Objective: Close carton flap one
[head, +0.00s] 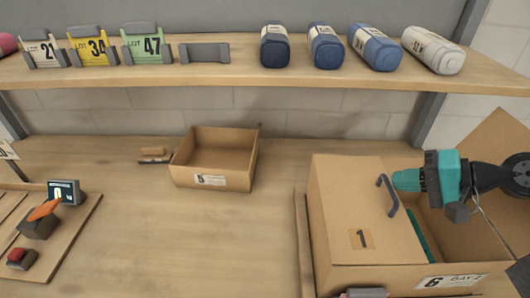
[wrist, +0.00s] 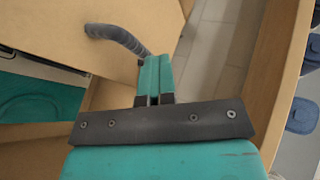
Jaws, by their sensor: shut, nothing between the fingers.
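The carton (head: 440,272) stands at the right, with a label on its front wall. Its flap marked 1 (head: 345,205) lies over the left part of the opening; I cannot tell if it is fully flat. A dark curved handle (head: 388,194) stands at this flap's right edge; it also shows in the wrist view (wrist: 118,38). My gripper (head: 397,180) is shut and empty, pointing left, with its tips close by the handle. In the wrist view my fingertips (wrist: 157,68) are beside the handle's end; I cannot tell if they touch.
Another carton flap (head: 492,145) stands open at the right behind my arm. Something teal (wrist: 40,110) lies inside the carton. A small open box (head: 212,180) stands mid-table. The table's middle front is clear.

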